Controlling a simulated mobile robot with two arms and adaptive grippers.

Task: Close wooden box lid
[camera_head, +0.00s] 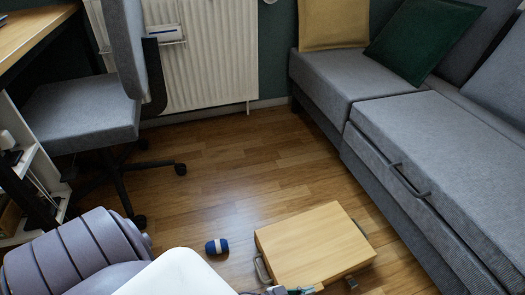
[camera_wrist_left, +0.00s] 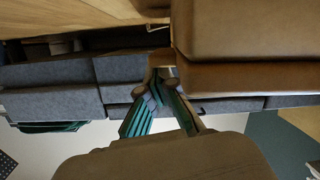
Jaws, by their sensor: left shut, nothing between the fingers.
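The wooden box (camera_head: 315,243) stands on the floor at the lower middle of the head view. A large brown surface fills the upper right there, perhaps the box. My right gripper is not in view.
A blue and white roll-like object (camera_head: 217,246) lies left of the box. A grey sofa (camera_head: 430,150) stands at the right, a grey office chair (camera_head: 80,115) and a desk (camera_head: 35,32) at the left. Wood floor (camera_head: 235,175) is clear beyond the box.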

